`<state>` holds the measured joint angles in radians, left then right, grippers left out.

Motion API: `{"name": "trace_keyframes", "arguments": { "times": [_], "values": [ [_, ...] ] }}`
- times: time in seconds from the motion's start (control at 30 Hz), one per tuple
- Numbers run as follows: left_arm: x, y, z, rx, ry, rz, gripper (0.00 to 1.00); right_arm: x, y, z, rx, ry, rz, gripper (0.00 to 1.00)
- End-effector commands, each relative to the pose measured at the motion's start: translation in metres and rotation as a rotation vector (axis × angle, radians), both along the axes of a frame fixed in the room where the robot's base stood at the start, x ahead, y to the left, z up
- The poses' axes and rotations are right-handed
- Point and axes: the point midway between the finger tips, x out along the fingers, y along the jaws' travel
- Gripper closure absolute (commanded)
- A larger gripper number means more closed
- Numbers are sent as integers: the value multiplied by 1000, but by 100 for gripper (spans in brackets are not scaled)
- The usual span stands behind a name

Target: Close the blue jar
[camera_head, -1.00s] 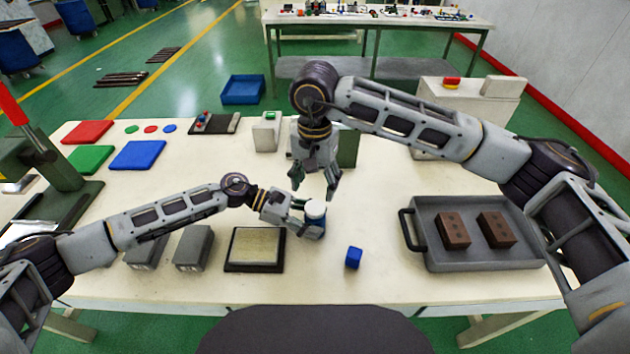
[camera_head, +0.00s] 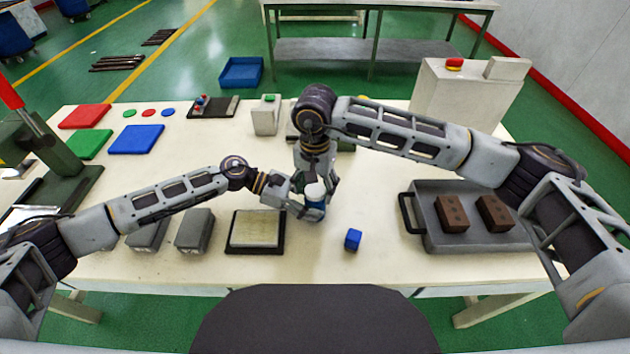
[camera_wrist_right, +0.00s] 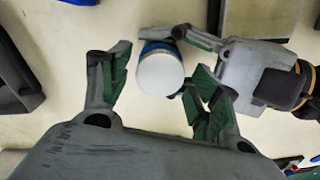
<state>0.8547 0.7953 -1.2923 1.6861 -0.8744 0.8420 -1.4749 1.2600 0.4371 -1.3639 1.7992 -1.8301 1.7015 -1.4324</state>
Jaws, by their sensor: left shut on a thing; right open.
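The blue jar (camera_head: 314,204) has a white round top (camera_head: 315,190) and looks upright at the middle of the table. The white top also shows face-on in the right wrist view (camera_wrist_right: 160,74), with a blue rim beyond it. My left gripper (camera_head: 306,207) is shut on the jar from its left side; in the right wrist view its fingers come in from the right. My right gripper (camera_wrist_right: 158,88) is open, its fingers pointing down at either side of the white top, with gaps showing. Whether the white top is fully seated cannot be told.
A grey tray (camera_head: 433,237) with two brown blocks stands further right. A framed beige plate (camera_head: 255,231) and grey blocks (camera_head: 194,230) lie left. A grey box (camera_head: 266,117) stands behind.

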Motion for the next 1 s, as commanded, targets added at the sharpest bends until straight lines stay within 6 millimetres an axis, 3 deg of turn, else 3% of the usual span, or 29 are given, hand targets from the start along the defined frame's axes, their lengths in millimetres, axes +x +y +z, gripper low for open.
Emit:
{"name": "trace_keyframes", "arguments": {
  "times": [0.27,0.67,1.0],
  "values": [
    [0,0,0,0,0,1,100,0,0,-1,0,0,0,38],
    [0,0,0,0,0,1,100,0,0,-1,0,0,0,85],
    [0,0,0,0,0,1,100,0,0,-1,0,0,-111,85]
  ]
}}
